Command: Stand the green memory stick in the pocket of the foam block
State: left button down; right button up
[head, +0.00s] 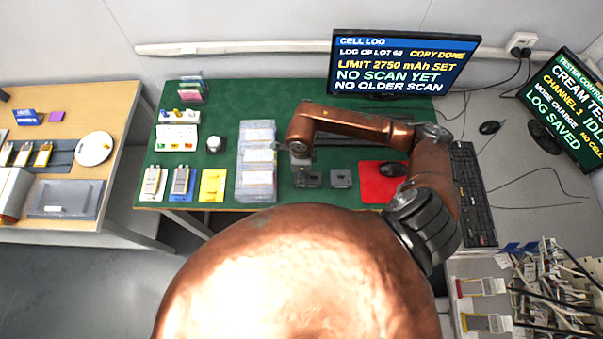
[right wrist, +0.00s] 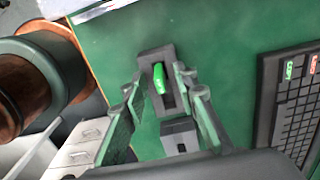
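The green memory stick (right wrist: 159,78) shows in the right wrist view, resting in the slot of a long dark holder (right wrist: 157,56). It looks tilted along the slot; its lower end is hard to make out. A smaller dark grey block with a small opening, which looks like the foam block (right wrist: 180,133), stands beside the holder. In the head view the holder (head: 307,180) and the foam block (head: 341,179) are side by side on the green mat. My right gripper (right wrist: 163,80) is open over the holder, one finger on each side of the stick. My left gripper is out of view.
A black keyboard (right wrist: 297,105) lies beside the holder. A clear case (head: 256,185) stands to its left and a red mouse pad (head: 382,187) to the right of the foam block. A monitor (head: 400,65) stands behind. Small trays and devices fill the mat's left part.

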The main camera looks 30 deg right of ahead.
notch_tip(320, 180, up, 12)
jog(key=shift+f, duration=0.15)
dwell(0.3)
